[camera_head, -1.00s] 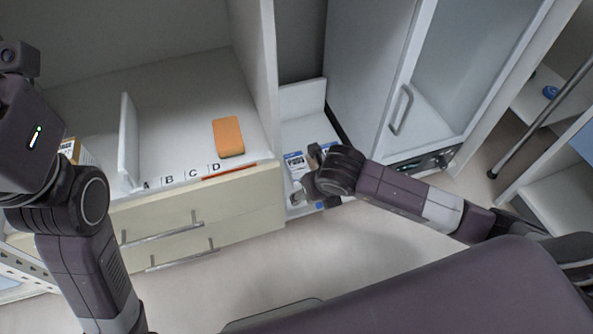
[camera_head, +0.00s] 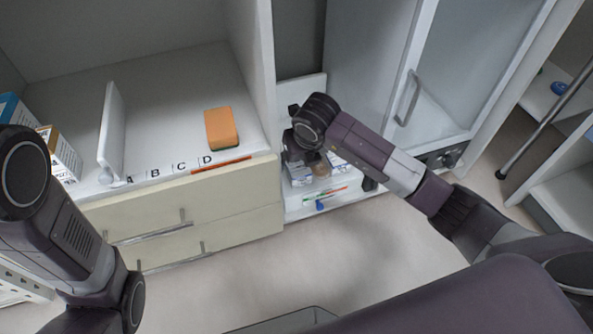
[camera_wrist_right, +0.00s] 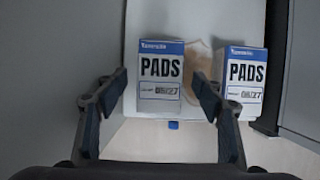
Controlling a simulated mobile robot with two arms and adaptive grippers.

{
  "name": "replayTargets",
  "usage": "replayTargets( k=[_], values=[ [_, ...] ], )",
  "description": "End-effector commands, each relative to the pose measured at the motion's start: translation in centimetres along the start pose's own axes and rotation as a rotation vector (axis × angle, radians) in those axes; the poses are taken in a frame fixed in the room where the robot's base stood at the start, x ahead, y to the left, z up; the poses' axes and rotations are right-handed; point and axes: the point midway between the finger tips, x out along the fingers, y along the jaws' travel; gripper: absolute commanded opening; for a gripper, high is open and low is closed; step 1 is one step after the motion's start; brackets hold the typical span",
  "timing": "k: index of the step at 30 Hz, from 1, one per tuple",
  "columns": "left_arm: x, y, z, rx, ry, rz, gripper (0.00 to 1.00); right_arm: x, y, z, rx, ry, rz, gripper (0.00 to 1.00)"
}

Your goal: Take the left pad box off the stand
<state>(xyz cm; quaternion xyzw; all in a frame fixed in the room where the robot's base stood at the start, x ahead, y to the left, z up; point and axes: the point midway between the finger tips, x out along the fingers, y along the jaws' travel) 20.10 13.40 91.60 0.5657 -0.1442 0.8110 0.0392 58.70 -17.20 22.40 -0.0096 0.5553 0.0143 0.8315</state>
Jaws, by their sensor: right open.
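Two white-and-blue pad boxes stand on the white stand (camera_wrist_right: 195,20), with their "PADS" faces showing in the right wrist view. The left pad box (camera_wrist_right: 161,72) is between the fingers of my right gripper (camera_wrist_right: 159,88), which is open with one finger to each side. I cannot tell whether the fingers touch it. The right pad box (camera_wrist_right: 244,80) is just right of the right finger. In the head view my right gripper (camera_head: 304,154) is over the stand and partly hides the left box (camera_head: 299,177). My left gripper is out of view.
A tan object (camera_wrist_right: 198,62) lies between the boxes. A grey cabinet with a glass door (camera_head: 437,80) stands right of the stand. Left of it is a drawer unit (camera_head: 240,205) with an orange block (camera_head: 221,129) on top. Pens (camera_head: 325,193) lie at the stand's front.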

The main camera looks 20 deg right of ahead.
Motion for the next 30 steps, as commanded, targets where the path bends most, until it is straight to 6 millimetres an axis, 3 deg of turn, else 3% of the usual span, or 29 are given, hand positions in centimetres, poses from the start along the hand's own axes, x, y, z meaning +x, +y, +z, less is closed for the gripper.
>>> replayTargets(
  k=[1, 5, 13, 25, 30],
  values=[
    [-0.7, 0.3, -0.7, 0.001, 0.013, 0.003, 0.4, 1.4, 0.1, -0.2, 0.001, 0.001, 0.001, 0.62],
    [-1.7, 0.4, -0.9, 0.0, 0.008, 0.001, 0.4, 2.8, 0.0, -0.2, 0.001, 0.001, 0.0, 0.62],
    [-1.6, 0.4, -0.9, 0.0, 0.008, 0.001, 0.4, 2.8, 0.0, 0.0, 0.0, 0.0, 0.0, 0.62],
    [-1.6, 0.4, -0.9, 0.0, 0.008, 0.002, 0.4, 2.8, 0.0, -0.1, 0.0, 0.001, 0.0, 0.18],
    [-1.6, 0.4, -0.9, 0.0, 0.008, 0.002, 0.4, 2.8, 0.0, 0.0, 0.0, 0.0, 0.0, 0.16]
  ],
)
